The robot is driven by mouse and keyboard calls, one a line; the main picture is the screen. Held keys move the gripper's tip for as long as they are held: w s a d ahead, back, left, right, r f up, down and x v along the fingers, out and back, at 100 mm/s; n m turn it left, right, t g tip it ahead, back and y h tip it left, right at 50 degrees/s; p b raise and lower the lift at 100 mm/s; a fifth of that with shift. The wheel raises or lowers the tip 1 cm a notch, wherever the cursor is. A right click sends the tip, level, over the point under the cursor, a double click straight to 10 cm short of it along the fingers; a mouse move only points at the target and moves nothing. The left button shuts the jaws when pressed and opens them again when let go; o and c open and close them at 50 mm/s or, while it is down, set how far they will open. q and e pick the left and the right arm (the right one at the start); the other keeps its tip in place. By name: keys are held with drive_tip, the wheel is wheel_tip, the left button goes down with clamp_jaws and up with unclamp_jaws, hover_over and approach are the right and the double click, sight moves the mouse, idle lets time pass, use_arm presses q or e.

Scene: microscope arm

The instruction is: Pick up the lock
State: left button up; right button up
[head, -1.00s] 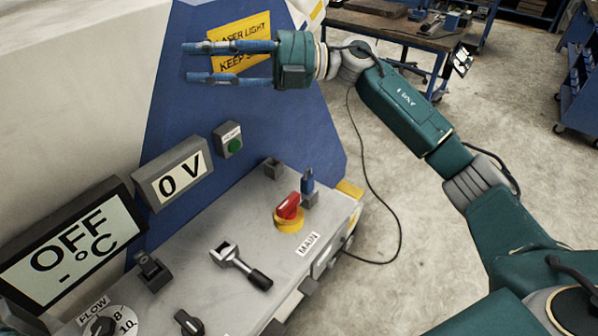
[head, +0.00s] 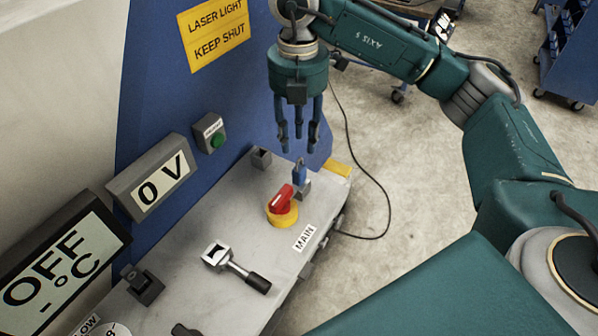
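The lock appears to be the small blue piece (head: 299,174) standing upright in a grey holder (head: 303,192) behind the red switch. It is too small to make out its shackle clearly. My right gripper (head: 298,146) points down just above the lock, with its blue fingers apart and nothing seen between them. Its fingertips look close to the top of the lock, and I cannot tell the exact gap. My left gripper is not in view.
On the grey panel (head: 232,208) are a red and yellow rotary switch (head: 283,205) labelled MAIN, a grey clamp with a black handle (head: 237,267) and an empty-looking grey socket (head: 261,158). Displays (head: 152,190) and a blue wall (head: 165,90) border the left. A cable hangs at the right.

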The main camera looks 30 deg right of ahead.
sight(299, 176)
wheel_tip(299, 176, down, 5)
drive_tip(key=shift+s+a+r+p, duration=0.1)
drive_tip(key=shift+p, duration=1.05)
drive_tip(key=shift+f, duration=0.3)
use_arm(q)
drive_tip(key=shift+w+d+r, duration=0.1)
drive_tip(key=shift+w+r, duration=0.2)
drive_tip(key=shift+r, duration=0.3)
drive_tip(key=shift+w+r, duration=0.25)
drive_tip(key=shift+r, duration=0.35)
use_arm(e)
clamp_jaws()
